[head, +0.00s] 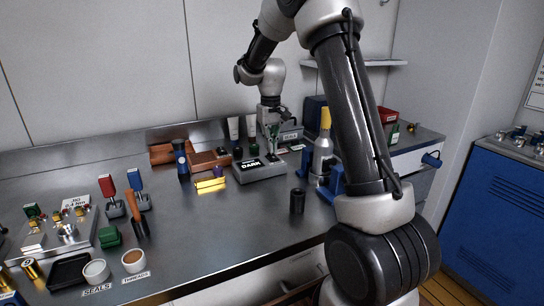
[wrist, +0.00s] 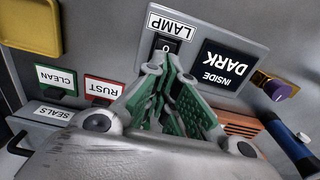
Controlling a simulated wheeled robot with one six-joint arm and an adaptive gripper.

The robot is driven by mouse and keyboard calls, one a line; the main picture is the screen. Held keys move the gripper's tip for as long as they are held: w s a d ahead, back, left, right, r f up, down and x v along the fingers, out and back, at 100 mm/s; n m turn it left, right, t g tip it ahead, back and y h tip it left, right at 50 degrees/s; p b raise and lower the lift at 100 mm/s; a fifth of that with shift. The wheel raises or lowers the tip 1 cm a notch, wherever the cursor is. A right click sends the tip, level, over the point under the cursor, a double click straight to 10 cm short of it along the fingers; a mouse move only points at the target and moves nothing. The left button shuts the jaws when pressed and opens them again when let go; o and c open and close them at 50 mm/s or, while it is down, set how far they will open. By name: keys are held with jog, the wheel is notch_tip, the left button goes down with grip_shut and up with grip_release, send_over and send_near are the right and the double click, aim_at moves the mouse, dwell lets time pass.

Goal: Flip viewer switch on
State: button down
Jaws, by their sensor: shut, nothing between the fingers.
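The viewer is a grey box (head: 262,174) on the bench, with a dark display reading "DARK" in the head view. In the wrist view its panel (wrist: 199,40) shows a display (wrist: 226,64) reading "INSIDE DARK", upside down. Beside the display is a black rocker switch (wrist: 163,45) under a "LAMP" label (wrist: 171,24). My gripper (head: 273,148) is above the box. In the wrist view its green-padded fingers (wrist: 166,70) are shut and empty, with their tips just below the switch. The tips overlap its lower edge in the picture, so I cannot tell whether they touch it.
A dark blue cylinder (head: 181,160), a yellow block (head: 209,185) and brown trays (head: 169,153) stand left of the viewer. A grey bottle with a yellow top (head: 322,150) and a black cylinder (head: 297,201) are to its right. The bench front centre is clear.

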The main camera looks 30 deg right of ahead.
jog(key=shift+f, duration=0.85)
dwell(0.3)
jog(key=shift+r, duration=3.5)
